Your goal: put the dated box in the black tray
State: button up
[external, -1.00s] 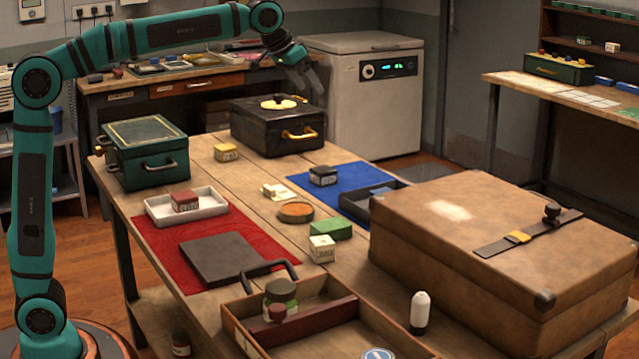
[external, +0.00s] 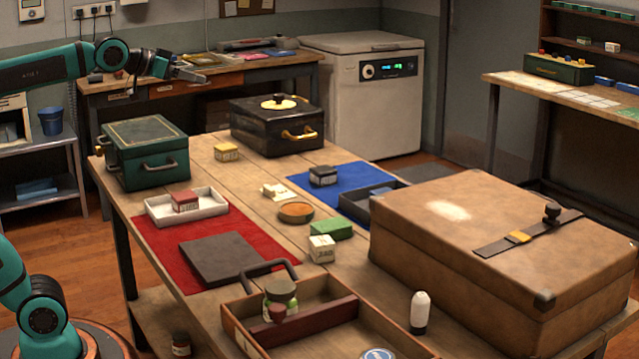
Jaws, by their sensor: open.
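Several small labelled boxes are on the table; the print is too small to tell which carries a date. A white box (external: 321,249) stands near the middle, a yellow box (external: 227,152) at the back left, and a black-topped box (external: 323,176) on the blue mat. A red-topped box (external: 185,201) sits in the white tray (external: 160,213). The black tray (external: 355,206) lies at the blue mat's front right, partly hidden by the suitcase, with a dark blue-grey item inside. My gripper (external: 192,75) is open and empty, high at the upper left, away from the boxes.
A large brown suitcase (external: 480,240) fills the table's right side. A green case (external: 145,155) and a black case (external: 275,128) stand at the back. A green box (external: 331,229), a round brown dish (external: 296,212) and a wooden crate (external: 240,318) are nearby.

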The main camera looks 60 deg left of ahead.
jog(key=s+a+f+t, duration=0.1)
jog(key=s+f+t, duration=0.1)
jog(key=s, duration=0.5)
jog(key=s+a+f+t, duration=0.1)
jog(key=s+f, duration=0.3)
jog(key=s, duration=0.4)
jog(key=shift+s+a+t+y, duration=0.15)
jog(key=shift+a+t+y, duration=0.15)
jog(key=shift+t+y, duration=0.15)
